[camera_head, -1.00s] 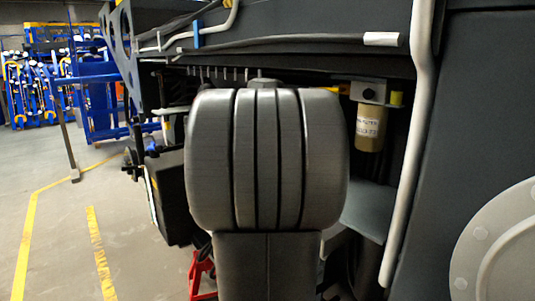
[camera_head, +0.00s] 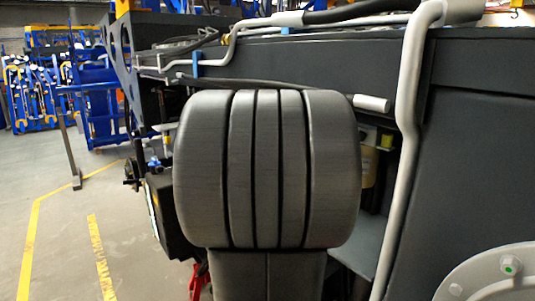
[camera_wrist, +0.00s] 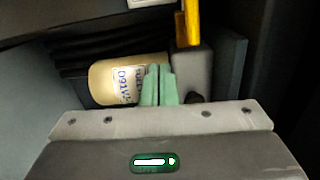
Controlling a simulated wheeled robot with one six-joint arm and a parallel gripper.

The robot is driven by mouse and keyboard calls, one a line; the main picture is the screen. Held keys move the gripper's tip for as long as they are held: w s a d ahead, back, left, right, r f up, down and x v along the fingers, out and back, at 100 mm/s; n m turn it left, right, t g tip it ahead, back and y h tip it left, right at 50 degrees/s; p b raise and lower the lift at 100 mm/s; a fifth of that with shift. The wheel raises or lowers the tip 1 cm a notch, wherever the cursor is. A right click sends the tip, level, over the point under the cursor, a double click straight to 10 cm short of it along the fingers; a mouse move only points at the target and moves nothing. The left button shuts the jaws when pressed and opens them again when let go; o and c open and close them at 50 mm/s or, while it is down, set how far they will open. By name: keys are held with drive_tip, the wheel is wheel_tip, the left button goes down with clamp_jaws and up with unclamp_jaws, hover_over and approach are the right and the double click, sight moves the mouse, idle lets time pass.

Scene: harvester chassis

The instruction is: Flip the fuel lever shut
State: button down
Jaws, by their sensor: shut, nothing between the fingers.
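A yellow lever (camera_wrist: 192,22) shows at the top of the wrist view, running down to a grey block (camera_wrist: 192,72). Next to the block is a beige fuel filter (camera_wrist: 112,82) with a printed label, lying sideways in that picture. My gripper (camera_wrist: 160,70) has its green fingers together, with nothing between them. The fingertips overlap the filter's right end and the block's left edge in the picture, below the lever's lower end. Contact cannot be told. In the head view a small yellow part (camera_head: 386,141) shows beside the partly hidden filter (camera_head: 368,168). My arm hides the gripper there.
A dark chassis rail (camera_head: 300,62) with hoses runs above the filter recess. A light grey pipe (camera_head: 408,110) descends at its right, beside a large dark panel (camera_head: 475,170). Open floor (camera_head: 60,240) with yellow lines lies left.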

drive_tip(key=shift+s+d+n+b, duration=0.15)
drive_tip(key=shift+s+d+b, duration=0.15)
drive_tip(key=shift+s, duration=0.35)
drive_tip(key=shift+s+d+n+b, duration=0.15)
drive_tip(key=shift+s+d, duration=0.1)
drive_tip(key=shift+s, duration=0.4)
drive_tip(key=shift+w, duration=0.1)
